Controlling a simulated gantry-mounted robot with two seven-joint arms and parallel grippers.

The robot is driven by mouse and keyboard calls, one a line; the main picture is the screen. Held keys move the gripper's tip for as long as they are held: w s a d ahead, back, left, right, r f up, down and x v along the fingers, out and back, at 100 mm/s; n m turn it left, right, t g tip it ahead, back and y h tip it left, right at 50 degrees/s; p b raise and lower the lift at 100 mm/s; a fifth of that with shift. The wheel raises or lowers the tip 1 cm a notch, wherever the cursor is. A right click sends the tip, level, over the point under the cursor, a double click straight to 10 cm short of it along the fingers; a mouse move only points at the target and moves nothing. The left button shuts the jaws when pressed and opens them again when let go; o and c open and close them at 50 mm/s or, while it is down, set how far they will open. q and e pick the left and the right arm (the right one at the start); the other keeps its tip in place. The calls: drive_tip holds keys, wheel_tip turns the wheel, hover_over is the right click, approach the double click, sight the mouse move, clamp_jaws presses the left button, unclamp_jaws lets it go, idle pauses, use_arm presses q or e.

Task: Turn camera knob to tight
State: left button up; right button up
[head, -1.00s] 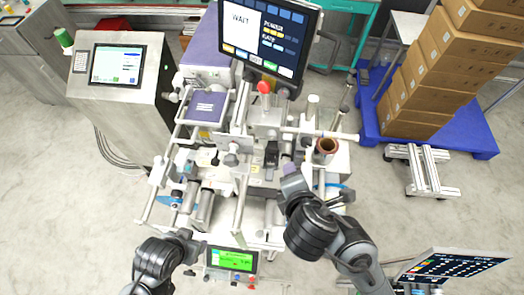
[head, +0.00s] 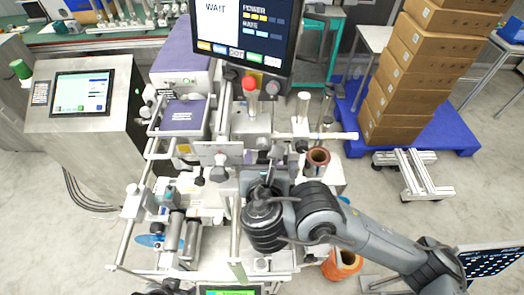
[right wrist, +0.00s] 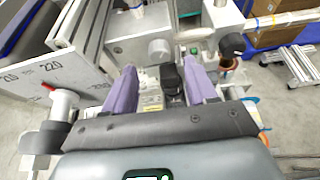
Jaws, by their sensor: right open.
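My right gripper (right wrist: 160,68) is open, with its two purple fingers spread and pointing at the machine's middle. A small black knob-like part (right wrist: 171,78), which I take for the camera knob, shows between the fingers in the right wrist view. I see no clear contact, and the exact gap is hard to judge. In the head view my right gripper (head: 267,185) is over the middle of the machine (head: 222,148), and my own wrist covers most of that spot. Only a dark bit of my left arm shows at the bottom edge; its fingers are out of sight.
A large screen reading WAIT (head: 243,38) stands at the back, with a red knob (head: 249,83) below it. White rods and a brown roll (head: 318,157) stand close to my right arm. A panel screen (head: 84,93) is at left. Stacked boxes (head: 420,75) are at right.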

sight(262, 146)
drive_tip(key=b+x, duration=0.1)
drive_tip(key=x, duration=0.2)
drive_tip(key=shift+w+f, duration=0.25)
drive_tip(key=shift+w, duration=0.05)
use_arm(q)
drive_tip(key=shift+a+f, duration=0.2)
drive_tip(key=shift+f, duration=0.9)
use_arm(e)
drive_tip(key=shift+w+f, duration=0.15)
drive_tip(key=shift+w, duration=0.4)
drive_tip(key=c, duration=1.1)
use_arm(q)
drive_tip(key=shift+d+b, duration=0.15)
drive_tip(key=shift+b, duration=0.15)
use_arm(e)
drive_tip(key=shift+o, duration=0.2)
